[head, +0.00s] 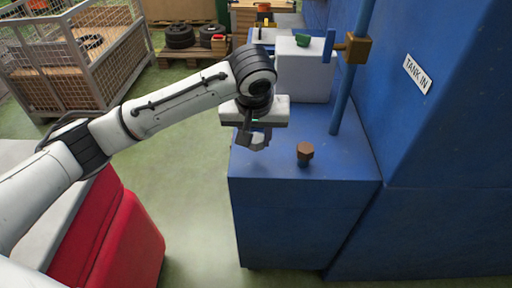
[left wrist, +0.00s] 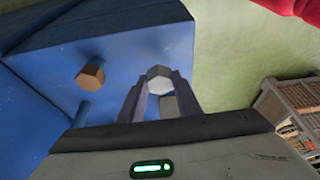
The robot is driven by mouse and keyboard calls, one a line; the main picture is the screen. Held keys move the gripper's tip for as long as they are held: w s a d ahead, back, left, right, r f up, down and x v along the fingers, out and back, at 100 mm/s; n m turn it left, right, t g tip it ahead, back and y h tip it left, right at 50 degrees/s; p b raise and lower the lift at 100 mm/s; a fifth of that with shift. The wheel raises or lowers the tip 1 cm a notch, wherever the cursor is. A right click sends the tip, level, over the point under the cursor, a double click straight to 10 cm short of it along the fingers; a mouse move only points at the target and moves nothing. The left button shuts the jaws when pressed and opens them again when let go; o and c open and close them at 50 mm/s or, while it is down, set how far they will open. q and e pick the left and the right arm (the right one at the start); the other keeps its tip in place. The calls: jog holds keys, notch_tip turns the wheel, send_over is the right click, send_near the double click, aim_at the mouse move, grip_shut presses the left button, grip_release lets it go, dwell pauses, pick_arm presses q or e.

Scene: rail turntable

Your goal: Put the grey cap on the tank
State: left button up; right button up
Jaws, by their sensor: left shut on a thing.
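My left gripper (head: 256,138) is shut on the grey cap (head: 260,143), above the near left part of the blue bench. In the left wrist view the six-sided grey cap (left wrist: 159,76) sits between the fingertips of the left gripper (left wrist: 160,88). A white box (head: 304,75), which may be the tank, stands on the bench behind the gripper. A small green piece (head: 303,40) is on its top. No open tank neck can be made out. My right gripper is not in view.
A brown hexagonal cap (head: 305,151) stands on a short post on the blue bench (head: 345,175), right of the gripper. A blue pipe (head: 342,100) with a brass block (head: 356,48) rises behind. A "TANK IN" sign (head: 417,74) is on the blue wall.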

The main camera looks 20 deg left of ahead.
aim_at(256, 149)
pick_arm(q)
jog(key=shift+f, duration=2.4)
jog(key=o, duration=1.2)
jog(key=shift+f, duration=0.1)
jog(key=shift+c, duration=0.2)
jog(key=v, duration=1.2)
jog(key=shift+p, duration=0.45)
